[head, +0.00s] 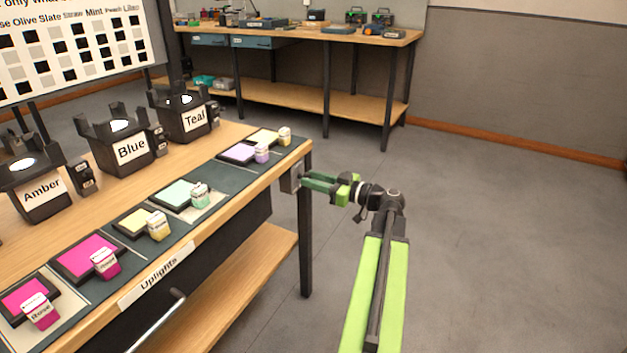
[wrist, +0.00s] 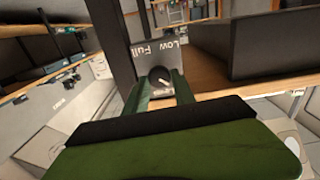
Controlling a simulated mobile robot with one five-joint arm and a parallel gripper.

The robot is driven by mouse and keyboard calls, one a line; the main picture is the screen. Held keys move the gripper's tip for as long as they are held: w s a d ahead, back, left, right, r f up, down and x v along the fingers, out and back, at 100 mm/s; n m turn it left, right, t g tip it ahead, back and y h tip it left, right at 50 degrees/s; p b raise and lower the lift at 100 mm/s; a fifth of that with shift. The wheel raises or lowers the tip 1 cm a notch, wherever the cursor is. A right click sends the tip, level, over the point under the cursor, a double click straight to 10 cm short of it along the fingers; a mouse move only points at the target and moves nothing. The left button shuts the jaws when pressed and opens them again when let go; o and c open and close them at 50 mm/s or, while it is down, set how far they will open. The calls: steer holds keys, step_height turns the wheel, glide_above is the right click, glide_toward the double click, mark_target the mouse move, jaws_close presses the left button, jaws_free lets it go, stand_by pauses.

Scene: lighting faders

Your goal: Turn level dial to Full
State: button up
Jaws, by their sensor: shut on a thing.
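The level dial (wrist: 158,74) is a dark round knob with a white mark on a grey plate (wrist: 141,59). The plate carries the words Low and Full, seen tilted in the wrist view, and a smaller word too small to read. The white mark is slanted; I cannot tell which word it points at. In the head view the grey dial box (head: 289,181) is on the end of the wooden table by the corner leg. My green gripper (head: 308,181) reaches it from the right. In the wrist view its fingers (wrist: 160,88) are shut on the dial, one either side.
The wooden table (head: 232,137) holds Amber, Blue (head: 130,150) and Teal (head: 194,119) lamps and several coloured swatches with small bottles. A dark table leg (head: 305,235) stands beside my gripper. The grey floor (head: 480,230) to the right is clear. A workbench (head: 350,36) stands behind.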

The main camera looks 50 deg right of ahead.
jaws_close()
steer(key=n, duration=3.5)
steer(key=shift+f+n+b, duration=0.3)
steer(key=shift+f+n, duration=0.05)
steer(key=shift+n, duration=0.05)
